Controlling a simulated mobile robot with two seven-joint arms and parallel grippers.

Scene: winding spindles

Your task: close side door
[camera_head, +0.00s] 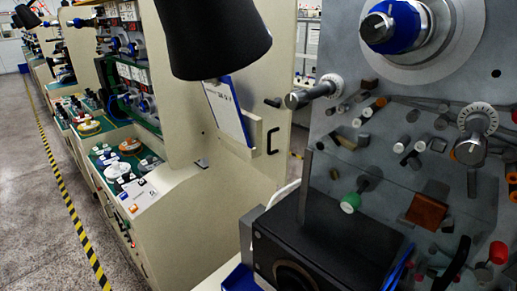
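A beige machine cabinet (185,225) stands left of centre. On its side is a beige upright panel (240,65) with a black handle (272,140); this may be the side door. I cannot tell whether it stands open or shut. A white sheet in a blue-edged holder (228,112) hangs beside the handle. A black lamp shade (212,38) hides part of the panel's top. Neither of my grippers is in view.
A grey spindle machine (340,185) with knobs and rollers fills the right side, close by. A black box (330,245) and a blue bin (240,279) are at its foot. Free grey floor (30,200) with a yellow-black stripe (75,220) lies left.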

